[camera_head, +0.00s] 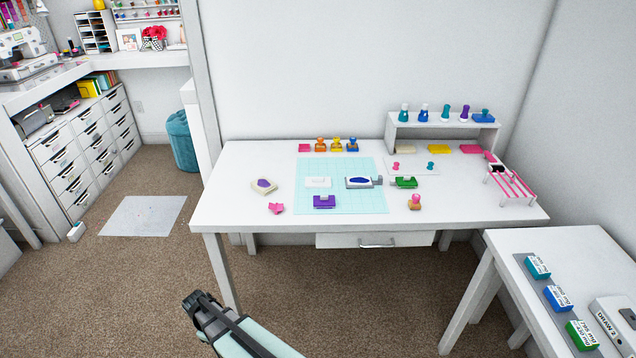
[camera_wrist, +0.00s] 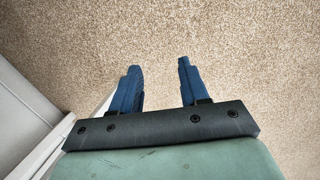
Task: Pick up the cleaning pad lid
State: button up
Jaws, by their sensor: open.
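I cannot tell for sure which item is the cleaning pad lid. On the white table are a small white-beige case with a purple oval (camera_head: 264,185), a flat white rectangle (camera_head: 317,182) on the pale teal mat (camera_head: 340,205), and a white-grey case with a dark blue oval (camera_head: 359,182) at the mat's right edge. My gripper shows in the wrist view (camera_wrist: 158,68) with two blue fingers apart and nothing between them. It points at the bare carpet. In the head view my dark gripper end (camera_head: 197,301) is low in front of the table, away from these items.
A small white shelf (camera_head: 442,131) is at the back right. The table (camera_head: 225,205) has bare front corners. A side table (camera_head: 560,243) stands right.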

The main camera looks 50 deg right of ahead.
jog(key=w+d+r+n+t+h, duration=0.1)
jog(key=w+r+t, duration=0.1)
jog(key=w+r, duration=0.8)
jog(key=w+d+r+n+t, duration=0.2)
jog(key=w+r, duration=0.5)
jog(key=w, duration=0.5)
jog(key=w+d+r+n+t, duration=0.1)
jog(key=w+d+r, duration=0.2)
jog(key=w+r, duration=0.35)
jog(key=w+d+r, duration=0.3)
jog(key=w+r, duration=0.1)
jog(key=r, duration=0.5)
notch_tip(320, 180, up, 11)
jog(key=g+y, duration=0.2)
jog(key=g, duration=0.1)
send_over(317, 178)
notch_tip(317, 178, down, 8)
jog(key=shift+s+f, duration=0.1)
jog(key=shift+f, duration=0.05)
jog(key=shift+d+f, duration=0.2)
jog(key=shift+f, duration=1.15)
jog(key=shift+d+f, duration=0.15)
jog(key=shift+f, duration=1.2)
